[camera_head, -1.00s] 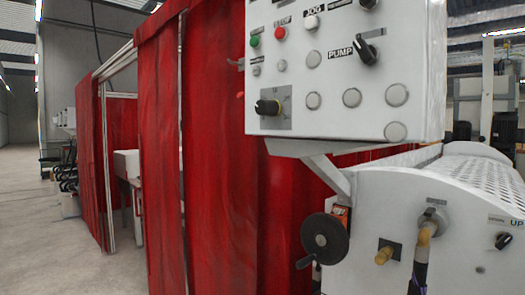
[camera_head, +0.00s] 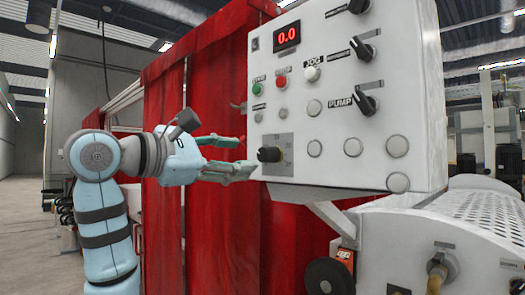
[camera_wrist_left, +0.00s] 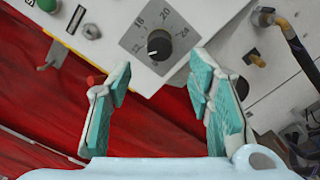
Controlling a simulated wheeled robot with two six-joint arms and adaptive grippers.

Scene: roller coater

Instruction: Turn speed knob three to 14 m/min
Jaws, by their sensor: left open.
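The speed knob (camera_head: 270,155) is a black knob on a grey dial plate at the lower left of the white control panel. In the left wrist view the knob (camera_wrist_left: 158,46) shows with its dial numbers around it, among them 20 and 24. A white mark is on the knob, but its exact reading is unclear. My left gripper (camera_head: 243,157) is open just left of the knob and points at it. In the wrist view the open teal fingers (camera_wrist_left: 160,66) stand either side of and below the knob, apart from it. My right gripper is out of view.
The white control panel (camera_head: 350,90) carries a red display (camera_head: 287,37) reading 0.0, green and red buttons, and black switches. Red curtains (camera_head: 215,80) hang behind my left arm. A perforated white machine cover (camera_head: 480,215) stands at the lower right.

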